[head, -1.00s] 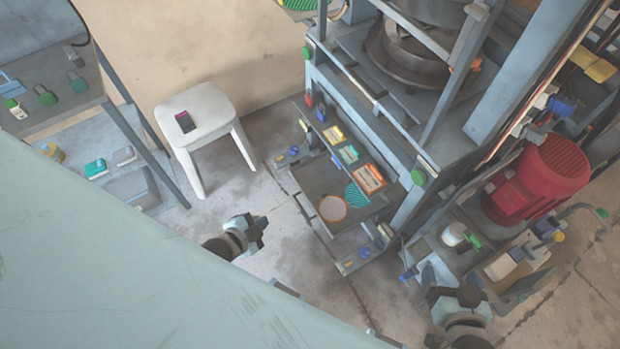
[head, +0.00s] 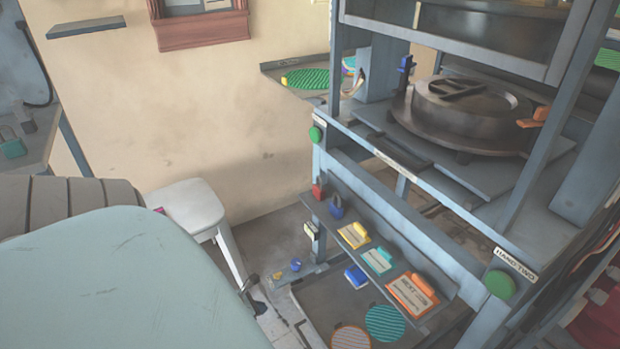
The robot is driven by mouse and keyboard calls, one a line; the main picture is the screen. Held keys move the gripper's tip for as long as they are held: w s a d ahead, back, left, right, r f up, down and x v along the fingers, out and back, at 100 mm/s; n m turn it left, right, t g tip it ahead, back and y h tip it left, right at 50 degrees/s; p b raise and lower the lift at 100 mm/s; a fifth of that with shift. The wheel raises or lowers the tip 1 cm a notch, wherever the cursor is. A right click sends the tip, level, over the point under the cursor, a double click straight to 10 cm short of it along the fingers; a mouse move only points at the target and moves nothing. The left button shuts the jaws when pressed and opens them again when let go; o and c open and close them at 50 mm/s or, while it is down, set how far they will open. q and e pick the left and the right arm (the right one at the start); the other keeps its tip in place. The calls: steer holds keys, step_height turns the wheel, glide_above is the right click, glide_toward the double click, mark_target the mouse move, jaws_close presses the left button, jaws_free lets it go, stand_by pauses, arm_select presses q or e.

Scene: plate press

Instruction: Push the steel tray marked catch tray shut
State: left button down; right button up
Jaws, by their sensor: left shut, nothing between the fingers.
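The steel tray (head: 322,298) lies low under the press at the bottom of the head view, pulled out from the frame. A teal ribbed disc (head: 385,322) and a pale orange-rimmed disc (head: 350,338) lie in it. Its front part is cut off by the picture's lower edge, and no catch tray lettering can be read. Only a small dark part of my left gripper (head: 251,283) shows past my pale body panel, left of the tray and apart from it. It is shut and empty. My right gripper is not in view.
A tag shelf (head: 378,258) with padlocks and coloured tags overhangs the tray. The press frame (head: 400,215) stands behind it, with a green button (head: 501,284) at right. A white stool (head: 188,207) stands at left. My pale body panel hides the lower left.

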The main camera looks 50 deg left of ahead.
arm_select(q)
steer(key=b, duration=0.5)
glide_toward(298, 304)
steer(key=x, duration=0.6)
steer(key=shift+s+a+f, duration=0.25)
steer(key=shift+s+f, duration=0.15)
steer(key=shift+w, duration=0.65)
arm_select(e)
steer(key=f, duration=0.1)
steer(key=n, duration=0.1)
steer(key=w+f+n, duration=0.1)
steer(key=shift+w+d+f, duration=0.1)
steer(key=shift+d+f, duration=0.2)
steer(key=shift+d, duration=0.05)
arm_select(q)
steer(key=shift+d+p, duration=0.1)
steer(key=shift+p, duration=0.2)
